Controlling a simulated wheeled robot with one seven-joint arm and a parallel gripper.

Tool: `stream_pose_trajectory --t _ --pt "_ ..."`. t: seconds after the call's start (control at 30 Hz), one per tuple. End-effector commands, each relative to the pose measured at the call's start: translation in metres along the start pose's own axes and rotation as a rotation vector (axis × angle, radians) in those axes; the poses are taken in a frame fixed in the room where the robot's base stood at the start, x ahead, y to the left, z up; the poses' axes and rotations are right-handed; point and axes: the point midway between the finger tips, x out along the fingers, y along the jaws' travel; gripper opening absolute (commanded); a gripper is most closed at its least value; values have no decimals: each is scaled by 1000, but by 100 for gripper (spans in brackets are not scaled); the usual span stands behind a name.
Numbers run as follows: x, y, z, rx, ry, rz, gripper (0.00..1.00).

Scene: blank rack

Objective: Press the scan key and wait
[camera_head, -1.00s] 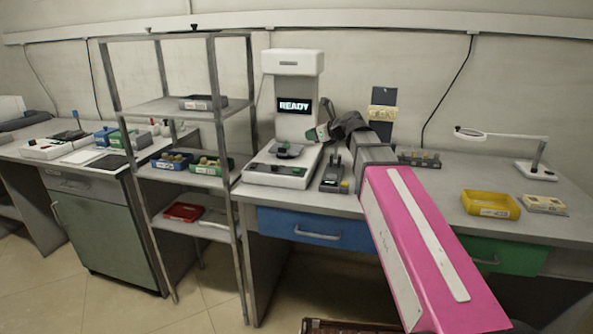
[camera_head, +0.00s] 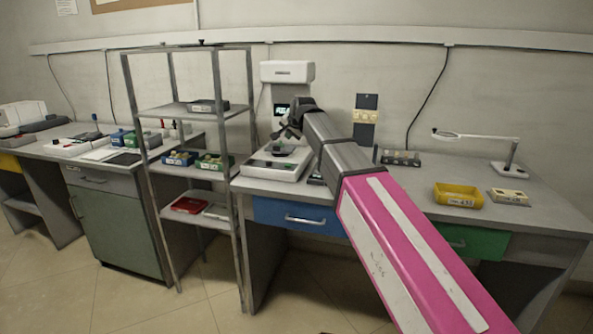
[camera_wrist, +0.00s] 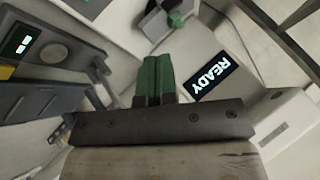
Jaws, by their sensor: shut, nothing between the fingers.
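A white scanner (camera_head: 287,72) stands on the bench. In the wrist view the screen (camera_wrist: 210,77) reads READY, upside down. My gripper (camera_head: 286,134) is in front of the column, above the base. In the wrist view its green fingers (camera_wrist: 153,80) are together and empty. I cannot tell whether they touch anything.
A metal shelf rack (camera_head: 217,130) stands close left of the scanner. A wall panel (camera_head: 366,112), a vial rack (camera_head: 400,157), a yellow bin (camera_head: 458,195) and a magnifier lamp (camera_head: 505,166) are to the right. My arm hides part of the bench.

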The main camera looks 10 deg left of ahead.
Motion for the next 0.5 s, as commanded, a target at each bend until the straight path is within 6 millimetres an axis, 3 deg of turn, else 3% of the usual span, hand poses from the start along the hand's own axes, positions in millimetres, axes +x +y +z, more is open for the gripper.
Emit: stream_pose_trajectory --t 0.17,0.5 --pt "1 -10 0 -100 22 18 0" --pt "1 -10 1 -104 22 19 0"
